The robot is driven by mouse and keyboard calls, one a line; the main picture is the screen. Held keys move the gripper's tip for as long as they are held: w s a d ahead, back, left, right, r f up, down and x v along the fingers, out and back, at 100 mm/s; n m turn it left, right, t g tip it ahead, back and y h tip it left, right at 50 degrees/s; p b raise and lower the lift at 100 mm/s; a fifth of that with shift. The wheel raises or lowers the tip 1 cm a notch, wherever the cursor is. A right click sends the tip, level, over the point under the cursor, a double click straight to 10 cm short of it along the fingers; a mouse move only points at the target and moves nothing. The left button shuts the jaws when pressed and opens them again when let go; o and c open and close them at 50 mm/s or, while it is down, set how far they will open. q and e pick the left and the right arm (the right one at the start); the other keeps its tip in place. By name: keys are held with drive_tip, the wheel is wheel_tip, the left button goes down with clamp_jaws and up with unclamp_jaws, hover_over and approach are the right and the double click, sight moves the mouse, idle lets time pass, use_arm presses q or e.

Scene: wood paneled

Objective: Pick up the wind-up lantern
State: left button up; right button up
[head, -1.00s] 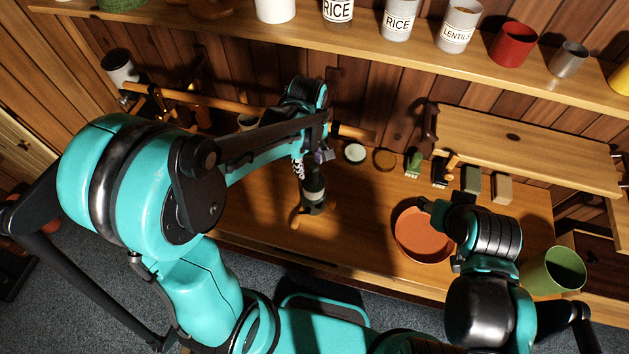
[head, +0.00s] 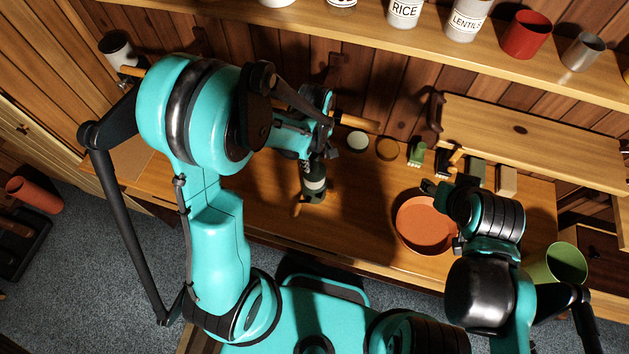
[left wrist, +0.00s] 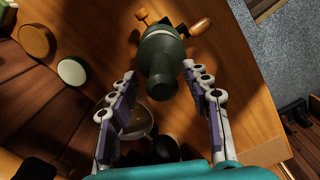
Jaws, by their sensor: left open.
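The wind-up lantern appears to be the dark green, bottle-shaped thing (head: 314,184) on the wooden bench, with an orange-brown wooden part near its base. In the left wrist view the lantern (left wrist: 162,55) has its narrow end toward the camera and wooden knobs at its far end. My left gripper (left wrist: 158,76) is open, one finger on each side of the lantern's narrow end, with visible gaps. In the head view my left gripper (head: 312,152) is at the lantern's upper end, partly hidden by my arm. My right gripper (head: 438,190) is over a terracotta dish; its jaws are unclear.
The terracotta dish (head: 425,225) lies right of the lantern. Round lids (head: 357,141), small brushes and blocks (head: 506,180) line the back. A raised wooden shelf (head: 540,140) stands at the back right. A green pot (head: 560,264) is at the right. Bench between lantern and dish is clear.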

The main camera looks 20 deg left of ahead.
use_arm(q)
drive_tip(key=shift+s, duration=0.25)
drive_tip(key=shift+w, duration=0.1)
clamp_jaws()
drive_tip(key=shift+r, duration=0.2)
